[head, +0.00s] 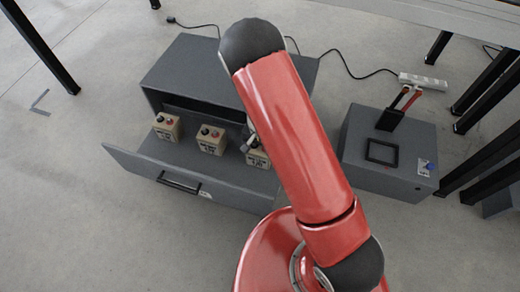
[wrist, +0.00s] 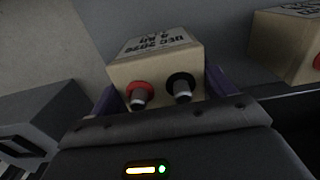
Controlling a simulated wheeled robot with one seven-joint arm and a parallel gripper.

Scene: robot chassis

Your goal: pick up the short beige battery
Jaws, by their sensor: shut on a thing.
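The beige battery (wrist: 158,65) with one red and one black terminal sits between the two fingers of my gripper (wrist: 160,92), which is shut on it. In the head view this battery (head: 259,159) is the rightmost of the beige ones, at the open drawer, partly hidden by my red arm. My gripper (head: 249,142) is mostly hidden there too. I cannot tell whether the battery touches the drawer floor. Two other beige batteries stand to its left, one in the middle (head: 210,143) and one at the far left (head: 166,127).
The grey drawer (head: 135,162) is pulled out of its dark cabinet (head: 185,68). A grey box (head: 350,160) with a screen and a holder stands at right. A power strip (head: 422,82) and cables lie behind. Black table legs stand at right. Open floor is at left.

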